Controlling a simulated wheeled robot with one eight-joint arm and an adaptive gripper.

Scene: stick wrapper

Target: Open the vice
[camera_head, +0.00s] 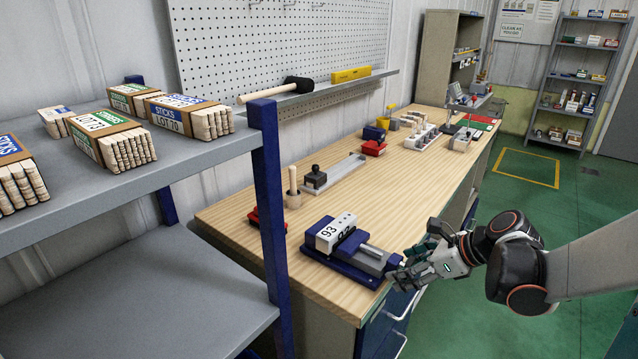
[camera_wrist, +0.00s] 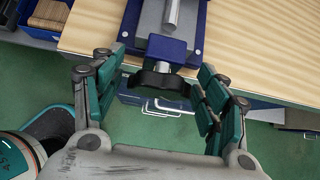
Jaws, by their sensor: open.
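The blue and grey vice (camera_head: 350,255) sits at the near edge of the wooden workbench. A white block marked 93 (camera_head: 330,233) stands in its jaws. In the wrist view, the vice (camera_wrist: 202,40) shows its bare metal screw rod and a black handle (camera_wrist: 158,83) at its near end, out past the bench edge. My gripper (camera_head: 398,276) is at this end of the vice. It is open, with one teal finger on each side of the handle in the wrist view (camera_wrist: 160,68). I cannot tell whether the fingers touch the handle.
The workbench (camera_head: 235,218) holds a wooden peg in a holder (camera_head: 293,190), a grey rail with a black knob (camera_head: 316,178) and red parts. A blue-posted shelf (camera_head: 272,200) with stick bundles stands close on the left. Drawer handles (camera_head: 402,305) jut out below the bench. Green floor is open at right.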

